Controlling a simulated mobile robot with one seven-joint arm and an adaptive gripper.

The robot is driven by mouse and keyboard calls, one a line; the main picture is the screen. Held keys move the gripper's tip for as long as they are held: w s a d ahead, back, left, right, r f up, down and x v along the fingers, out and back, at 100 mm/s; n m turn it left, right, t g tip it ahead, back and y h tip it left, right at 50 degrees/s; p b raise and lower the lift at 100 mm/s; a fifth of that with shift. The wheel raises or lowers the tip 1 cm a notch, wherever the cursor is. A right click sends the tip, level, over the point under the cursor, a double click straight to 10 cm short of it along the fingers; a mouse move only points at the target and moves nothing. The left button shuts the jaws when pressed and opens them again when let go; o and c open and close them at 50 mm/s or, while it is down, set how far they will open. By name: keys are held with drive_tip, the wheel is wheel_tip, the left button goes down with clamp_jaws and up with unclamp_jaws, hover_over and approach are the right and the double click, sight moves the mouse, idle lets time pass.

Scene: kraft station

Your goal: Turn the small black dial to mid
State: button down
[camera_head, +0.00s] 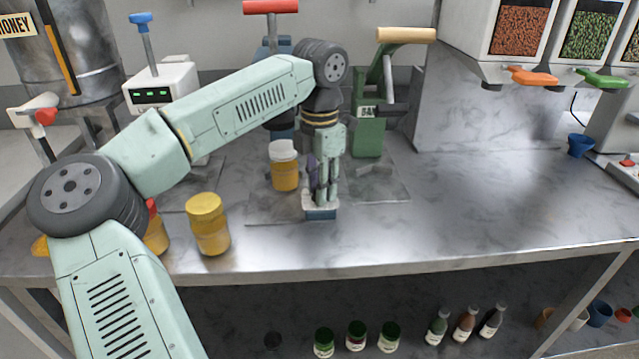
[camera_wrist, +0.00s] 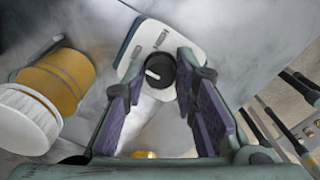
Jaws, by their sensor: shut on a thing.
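The small black dial (camera_wrist: 160,72) sits on a white control box (camera_wrist: 150,38) with small markings on its face. A white pointer line on the dial points towards the left in the wrist view. My gripper (camera_wrist: 161,78) reaches down over the box with a finger on each side of the dial, shut on it. In the head view my gripper (camera_head: 321,193) points straight down onto the box (camera_head: 321,212), which has a blue lower edge and stands near the counter's front. The fingers hide the dial there.
A white-lidded honey jar (camera_head: 285,168) stands close to the left of my gripper. A yellow-lidded jar (camera_head: 208,225) is further left at the front. A green press (camera_head: 370,130) stands behind to the right. The counter (camera_head: 480,210) is clear on the right.

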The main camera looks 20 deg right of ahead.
idle(0.3)
drive_tip(key=c, duration=1.3)
unclamp_jaws()
wheel_tip(320, 180, up, 12)
drive_tip(key=shift+r, duration=0.1)
drive_tip(key=shift+s, duration=0.1)
